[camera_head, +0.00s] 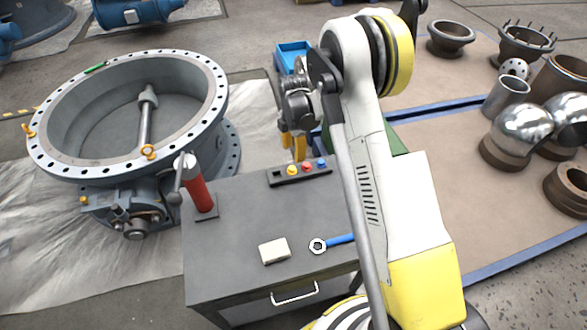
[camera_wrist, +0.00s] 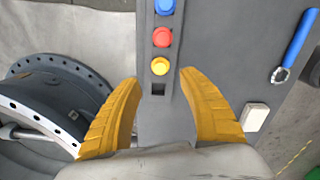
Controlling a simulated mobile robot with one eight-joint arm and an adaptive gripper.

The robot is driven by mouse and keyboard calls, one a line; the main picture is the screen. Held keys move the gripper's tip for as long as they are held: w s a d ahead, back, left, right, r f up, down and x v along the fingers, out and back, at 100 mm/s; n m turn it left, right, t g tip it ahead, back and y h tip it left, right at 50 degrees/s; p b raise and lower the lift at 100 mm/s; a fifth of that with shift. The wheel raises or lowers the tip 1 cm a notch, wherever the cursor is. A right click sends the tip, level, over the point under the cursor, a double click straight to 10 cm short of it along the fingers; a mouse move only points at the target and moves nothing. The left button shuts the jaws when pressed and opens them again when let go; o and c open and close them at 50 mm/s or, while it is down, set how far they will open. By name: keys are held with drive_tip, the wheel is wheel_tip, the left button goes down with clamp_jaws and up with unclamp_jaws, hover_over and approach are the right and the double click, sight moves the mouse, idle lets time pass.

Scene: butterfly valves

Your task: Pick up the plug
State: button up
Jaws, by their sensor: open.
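A dark strip (camera_head: 300,175) on the grey cabinet top holds a yellow plug-like piece (camera_head: 292,170), a red one (camera_head: 306,167) and a blue one (camera_head: 321,162) in a row. A square hole at its left end is empty. Which piece is the plug, I cannot tell. In the wrist view, the yellow piece (camera_wrist: 160,66) lies between and just beyond my fingertips, with red (camera_wrist: 162,37) and blue (camera_wrist: 165,6) farther up. In the wrist view my gripper (camera_wrist: 159,80) is open and empty.
The cabinet top (camera_head: 235,235) also carries a red-handled tool on a stand (camera_head: 198,190), a white block (camera_head: 274,251) and a blue wrench (camera_head: 338,241). A large flanged valve (camera_head: 130,120) stands close at left. Pipe parts (camera_head: 520,130) lie at right. The cabinet's front left is clear.

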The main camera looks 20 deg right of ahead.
sight(292, 168)
drive_tip(key=f+b, duration=0.1)
drive_tip(key=f, duration=0.2)
drive_tip(key=f+b, duration=0.1)
drive_tip(key=f, duration=0.2)
drive_tip(key=f+b, duration=0.1)
drive_tip(key=f, duration=0.2)
drive_tip(key=shift+a+b, duration=0.25)
drive_tip(key=shift+b, duration=0.15)
drive_tip(key=shift+r, duration=0.15)
drive_tip(key=c, duration=0.9)
